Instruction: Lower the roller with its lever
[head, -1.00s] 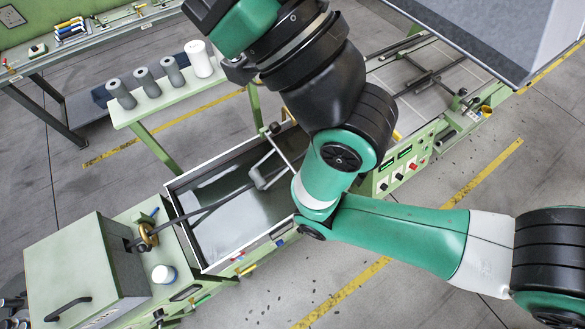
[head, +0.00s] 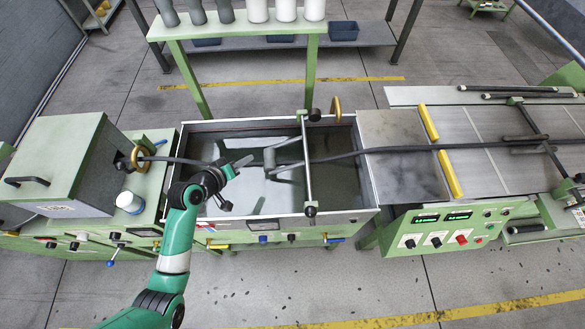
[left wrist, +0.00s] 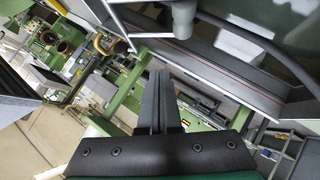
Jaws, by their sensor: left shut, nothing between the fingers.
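The roller (head: 270,158) is a short grey cylinder on a bent bracket over the water bath (head: 370,190). The bracket hangs from a pale crossbar (head: 306,165) that spans the bath, with dark knobs at its ends. A black strand (head: 335,156) crosses the bath near the roller. My left gripper (head: 243,161) is over the bath, just left of the roller, shut and empty. In the left wrist view its shut fingers (left wrist: 161,100) point towards the bath edge, and a grey cylindrical part (left wrist: 183,20) shows ahead. Whether fingers touch anything is unclear. My right gripper is out of view.
A green extruder box (head: 65,165) with a brass ring (head: 141,158) stands left, beside a white cup (head: 129,202). A control panel (head: 450,227) is right of the bath. A rack (head: 240,27) with grey and white cylinders stands behind.

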